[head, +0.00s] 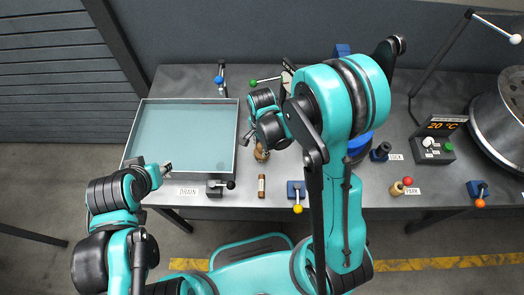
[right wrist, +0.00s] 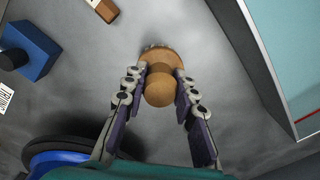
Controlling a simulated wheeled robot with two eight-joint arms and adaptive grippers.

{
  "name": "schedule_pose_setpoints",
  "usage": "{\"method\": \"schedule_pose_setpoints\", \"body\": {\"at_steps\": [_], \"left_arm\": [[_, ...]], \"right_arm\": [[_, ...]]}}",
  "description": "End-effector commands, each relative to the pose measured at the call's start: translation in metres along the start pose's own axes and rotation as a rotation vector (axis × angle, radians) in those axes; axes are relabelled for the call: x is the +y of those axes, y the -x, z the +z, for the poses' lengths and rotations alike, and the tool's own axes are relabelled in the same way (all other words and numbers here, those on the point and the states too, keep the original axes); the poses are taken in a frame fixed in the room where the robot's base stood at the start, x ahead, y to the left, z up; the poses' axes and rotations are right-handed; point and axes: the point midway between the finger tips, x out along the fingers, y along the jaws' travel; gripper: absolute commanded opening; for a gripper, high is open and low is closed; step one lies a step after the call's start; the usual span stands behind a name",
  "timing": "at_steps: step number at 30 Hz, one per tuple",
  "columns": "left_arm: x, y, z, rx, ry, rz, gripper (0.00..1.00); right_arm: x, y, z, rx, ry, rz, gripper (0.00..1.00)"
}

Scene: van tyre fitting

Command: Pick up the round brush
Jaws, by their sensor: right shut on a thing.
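The round brush (right wrist: 161,62) has a wooden disc with a round wooden knob, and a little of its bristle edge shows at the far side in the right wrist view. In the head view the brush (head: 261,153) is on the grey bench, right of the water tray, partly hidden by my gripper. My right gripper (right wrist: 161,88) is shut on the knob, one finger on each side. In the head view this gripper (head: 262,143) is above the bench.
The water tray (head: 238,128) stands left of the brush. A small wooden piece (head: 261,186) lies near the front edge. A blue block with a yellow-knobbed lever (head: 297,190) is to the right. A display box (head: 440,126) and metal drum (head: 505,115) stand farther right.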

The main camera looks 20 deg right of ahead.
Motion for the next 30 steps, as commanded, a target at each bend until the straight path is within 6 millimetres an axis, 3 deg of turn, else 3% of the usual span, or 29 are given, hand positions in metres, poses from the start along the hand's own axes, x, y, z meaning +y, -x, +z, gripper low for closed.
{"method": "schedule_pose_setpoints", "body": {"at_steps": [8,15,21,30], "left_arm": [[0.0,0.004,-0.003,0.0,0.0,0.0,0.4],[0.0,0.017,-0.012,0.0,0.0,0.0,0.4],[0.0,0.024,-0.017,0.0,0.0,0.0,0.4],[0.0,0.025,-0.018,0.0,0.0,0.0,0.4]], "right_arm": [[0.0,0.011,0.0,0.0,0.0,0.0,0.0],[0.0,0.061,0.0,0.0,0.0,0.0,0.0],[0.0,0.092,0.0,0.0,0.0,0.0,0.0],[0.0,0.1,0.0,0.0,0.0,0.0,0.0]]}}
